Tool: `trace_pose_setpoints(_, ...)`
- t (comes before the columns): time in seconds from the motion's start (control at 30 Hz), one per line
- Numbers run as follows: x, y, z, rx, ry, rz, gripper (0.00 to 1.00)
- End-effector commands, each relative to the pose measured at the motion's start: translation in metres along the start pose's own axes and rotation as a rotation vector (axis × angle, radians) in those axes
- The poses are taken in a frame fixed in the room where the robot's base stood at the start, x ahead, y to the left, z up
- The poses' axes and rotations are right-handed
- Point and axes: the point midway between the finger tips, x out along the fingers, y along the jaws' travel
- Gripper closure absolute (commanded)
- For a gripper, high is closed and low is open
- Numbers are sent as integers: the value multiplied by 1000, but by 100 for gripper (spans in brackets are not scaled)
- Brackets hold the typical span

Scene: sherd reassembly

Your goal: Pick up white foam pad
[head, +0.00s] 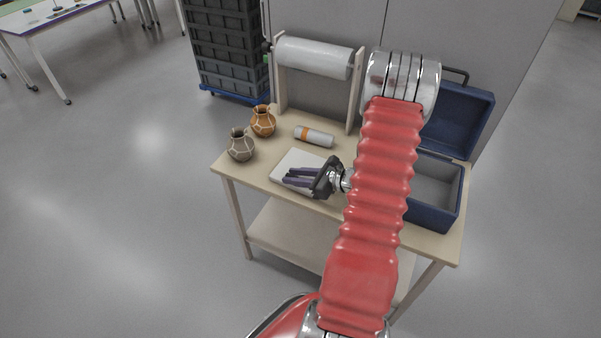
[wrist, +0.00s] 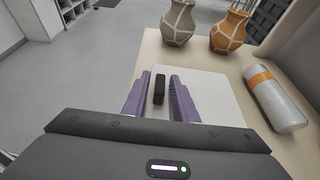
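The white foam pad (head: 299,158) lies flat on the wooden table, and it also shows in the wrist view (wrist: 215,98). My gripper (head: 285,177) is over the pad, its purple fingers pointing left in the head view. In the wrist view my gripper (wrist: 160,77) is open, with a clear gap between the fingers. A small black block (wrist: 159,91) shows between the fingers, seemingly on the pad. I cannot tell whether the fingers touch the pad. My fingers and gripper body hide part of it.
A grey pot (head: 240,146) and an orange pot (head: 263,121) stand at the table's left. A white cylinder with an orange band (head: 313,136) lies behind the pad. An open blue case (head: 437,214) sits at right; a wrap roll on a stand (head: 313,57) rises behind.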

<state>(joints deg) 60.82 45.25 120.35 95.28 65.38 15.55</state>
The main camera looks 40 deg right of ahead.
Motion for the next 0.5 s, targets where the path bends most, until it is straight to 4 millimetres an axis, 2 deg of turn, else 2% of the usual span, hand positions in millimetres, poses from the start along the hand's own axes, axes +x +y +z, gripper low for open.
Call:
trace_pose_setpoints(0.07, 0, 0, 0, 0, 0, 0, 80)
trace_pose_setpoints(0.33, 0, 0, 0, 0, 0, 0, 99)
trace_pose_setpoints(0.5, 0, 0, 0, 0, 0, 0, 100)
